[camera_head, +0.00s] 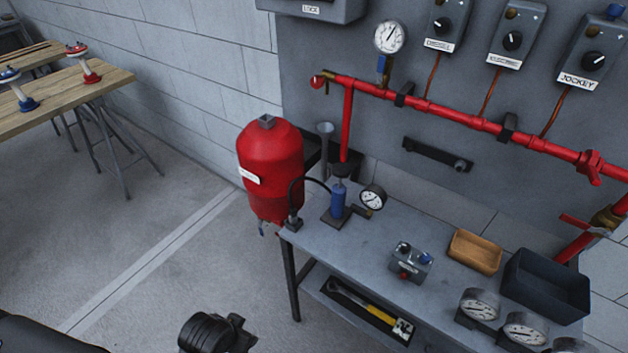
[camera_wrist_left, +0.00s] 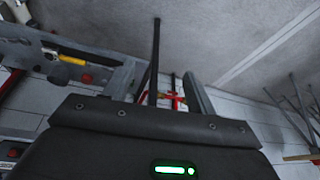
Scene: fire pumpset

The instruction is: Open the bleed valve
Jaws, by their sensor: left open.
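No label names the bleed valve, and I cannot tell for sure which fitting it is. A small red fitting (camera_head: 320,80) sits at the left end of the red pipe (camera_head: 440,108) on the grey panel. A red lever (camera_head: 591,167) is on the same pipe at the right. My left gripper (camera_wrist_left: 160,70) is open in the left wrist view, with nothing held between its fingers. Small red parts (camera_wrist_left: 172,98) show beyond the gap, too small to identify. In the head view only dark parts of my own body show at the bottom. My right gripper is not in view.
A red tank (camera_head: 270,165) stands left of the grey bench (camera_head: 385,252). The bench carries a blue pump (camera_head: 338,198), gauges, a control box (camera_head: 408,262), a wooden tray (camera_head: 475,252) and a dark bin (camera_head: 548,285). Floor left of the bench is clear.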

